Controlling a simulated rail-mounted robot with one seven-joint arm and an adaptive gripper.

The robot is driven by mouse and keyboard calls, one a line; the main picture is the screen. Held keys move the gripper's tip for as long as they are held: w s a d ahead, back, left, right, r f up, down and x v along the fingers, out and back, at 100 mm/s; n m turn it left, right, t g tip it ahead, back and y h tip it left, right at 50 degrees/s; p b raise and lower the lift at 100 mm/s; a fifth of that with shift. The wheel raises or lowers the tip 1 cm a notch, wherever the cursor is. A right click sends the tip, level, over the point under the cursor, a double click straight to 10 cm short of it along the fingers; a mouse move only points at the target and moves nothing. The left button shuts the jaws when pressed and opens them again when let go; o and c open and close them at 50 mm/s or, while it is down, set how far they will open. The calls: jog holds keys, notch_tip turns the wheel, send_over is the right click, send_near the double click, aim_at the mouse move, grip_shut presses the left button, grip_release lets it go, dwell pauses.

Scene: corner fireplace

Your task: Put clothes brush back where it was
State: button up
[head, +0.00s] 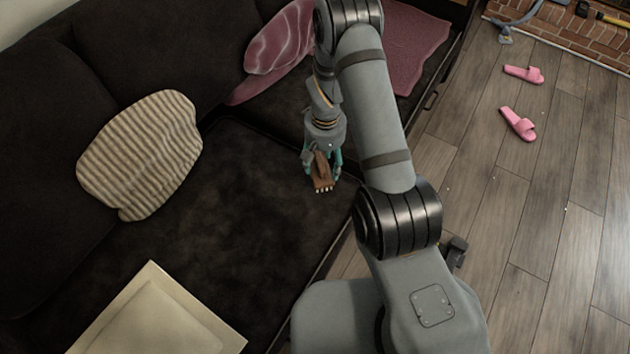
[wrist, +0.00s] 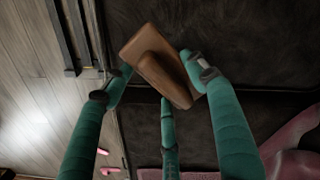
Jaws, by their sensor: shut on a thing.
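The clothes brush (head: 322,180) is brown wood with pale bristles. In the head view it is held at the end of my arm, over the front part of the dark sofa seat. In the wrist view the brush (wrist: 160,66) shows its wooden back and raised handle, tilted. My gripper (wrist: 158,78) has teal fingers closed on the brush from both sides, with a third finger below. In the head view my gripper (head: 322,168) is partly hidden by its own wrist. I cannot tell whether the brush touches the seat.
The dark sofa (head: 240,210) carries a striped cushion (head: 142,152), a cream square item (head: 155,318) and a pink patterned cushion (head: 280,38). A pink cloth (head: 418,45) lies at the back. Pink slippers (head: 518,124) lie on the open wooden floor (head: 480,200) at right, near a brick hearth (head: 570,30).

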aim_at(316, 172)
jog(key=shift+s+a+f, duration=0.45)
jog(key=shift+a, duration=0.15)
jog(key=shift+s+a+f, duration=0.4)
jog(key=shift+a, duration=0.15)
jog(key=shift+f+b, duration=0.4)
jog(key=shift+f, duration=1.6)
jog(key=shift+f, duration=0.1)
jog(key=o, duration=1)
notch_tip(316, 172, up, 12)
jog(key=shift+r+p, duration=0.15)
jog(key=shift+p, duration=0.9)
jog(key=shift+o, duration=1.2)
